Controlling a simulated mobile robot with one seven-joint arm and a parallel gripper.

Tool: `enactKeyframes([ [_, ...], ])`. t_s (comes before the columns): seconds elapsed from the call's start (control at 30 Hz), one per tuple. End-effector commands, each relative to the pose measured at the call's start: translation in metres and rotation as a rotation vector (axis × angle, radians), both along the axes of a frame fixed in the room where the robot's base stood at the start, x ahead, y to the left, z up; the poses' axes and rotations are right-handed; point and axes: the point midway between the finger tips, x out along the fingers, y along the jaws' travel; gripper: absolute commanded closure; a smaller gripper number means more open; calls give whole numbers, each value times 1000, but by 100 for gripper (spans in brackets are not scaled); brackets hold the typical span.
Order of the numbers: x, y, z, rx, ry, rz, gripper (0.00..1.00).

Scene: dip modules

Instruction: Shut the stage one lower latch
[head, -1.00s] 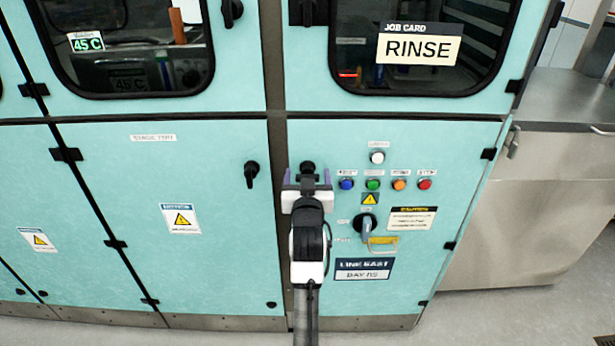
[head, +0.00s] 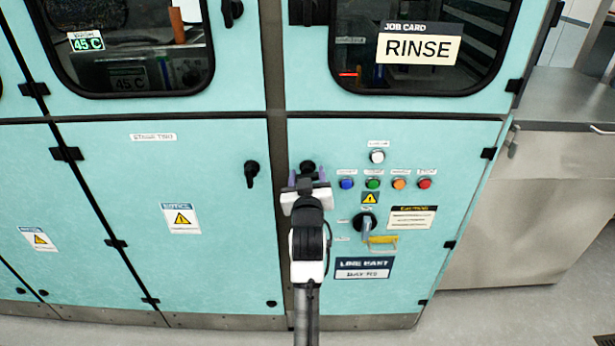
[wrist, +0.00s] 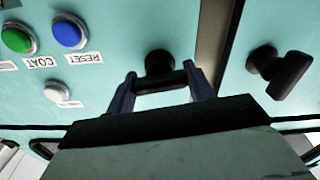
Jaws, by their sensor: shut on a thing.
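The black lower latch (head: 308,167) sits near the upper left corner of the teal lower right door. No stage one label can be read on this door. In the wrist view the latch's round hub (wrist: 159,63) shows, with its dark bar lying crosswise between the fingers. My gripper (head: 307,179) is shut on this latch, one finger at each end of the bar. In the head view my gripper is rolled slightly, its right finger higher than its left, and hides much of the handle.
Another black latch (head: 251,173) hangs upright on the door to the left; it also shows in the wrist view (wrist: 280,73). Coloured buttons (head: 372,184), a rotary switch (head: 366,225) and a yellow handle (head: 383,242) lie to the right. Open floor shows at lower right.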

Motion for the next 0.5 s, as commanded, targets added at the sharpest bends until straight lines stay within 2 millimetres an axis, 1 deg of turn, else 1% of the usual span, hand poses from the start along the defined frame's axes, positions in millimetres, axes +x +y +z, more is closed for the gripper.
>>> enactKeyframes([
  [0.5,0,0,-1,-480,2,-1,70],
])
